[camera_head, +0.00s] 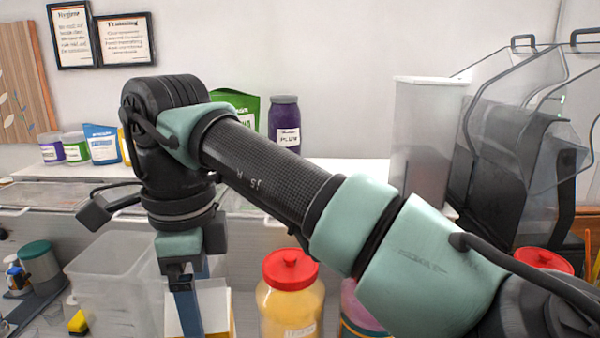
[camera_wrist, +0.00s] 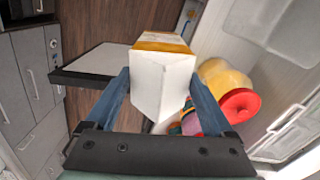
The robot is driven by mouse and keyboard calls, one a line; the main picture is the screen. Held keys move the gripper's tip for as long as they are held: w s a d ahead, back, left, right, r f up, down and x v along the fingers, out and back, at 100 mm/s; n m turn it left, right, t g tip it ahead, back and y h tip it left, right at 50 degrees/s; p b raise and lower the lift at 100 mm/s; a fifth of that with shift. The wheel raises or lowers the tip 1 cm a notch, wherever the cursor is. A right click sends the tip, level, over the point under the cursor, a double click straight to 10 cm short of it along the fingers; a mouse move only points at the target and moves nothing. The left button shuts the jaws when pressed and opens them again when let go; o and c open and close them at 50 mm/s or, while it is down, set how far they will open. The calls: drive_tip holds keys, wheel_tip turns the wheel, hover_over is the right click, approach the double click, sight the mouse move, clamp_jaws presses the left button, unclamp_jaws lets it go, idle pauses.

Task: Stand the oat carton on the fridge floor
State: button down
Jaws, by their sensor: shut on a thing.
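The oat carton (camera_wrist: 162,88) is a white box with an orange-yellow band at its far end. In the wrist view it sits between the two blue fingers of my gripper (camera_wrist: 158,82), which are closed on its sides. In the head view my gripper (camera_head: 187,312) points down at the lower left, and the white carton (camera_head: 216,305) shows partly behind a finger. The carton's lower part is cut off by the picture edge there. I cannot clearly make out the fridge floor in either view.
A red-lidded yellow jar (camera_head: 290,295) stands right of the carton, with a pink container (camera_head: 360,310) beyond it. A clear bin (camera_head: 115,290) is on the left. Grey drawers (camera_wrist: 40,85) with handles line the left of the wrist view. A pale slab (camera_wrist: 95,65) juts out nearby.

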drive_tip(key=d+f+n, duration=0.4)
drive_tip(key=f, duration=0.6)
drive_tip(key=d+f+n, duration=0.5)
drive_tip(key=f, duration=0.5)
drive_tip(key=s+d+f+n, duration=0.1)
drive_tip(key=s+f+n, duration=0.2)
drive_tip(key=s+f, duration=0.2)
drive_tip(key=s+d+f+n, duration=0.1)
drive_tip(key=s+f+n, duration=0.2)
drive_tip(key=f, duration=0.8)
drive_tip(key=shift+s+d+n, duration=0.3)
drive_tip(key=shift+s+n, duration=0.1)
drive_tip(key=shift+s, duration=0.6)
drive_tip(key=shift+s+a+f, duration=0.1)
drive_tip(key=shift+s+a, duration=0.05)
drive_tip(key=shift+s, duration=0.05)
drive_tip(key=shift+w, duration=0.2)
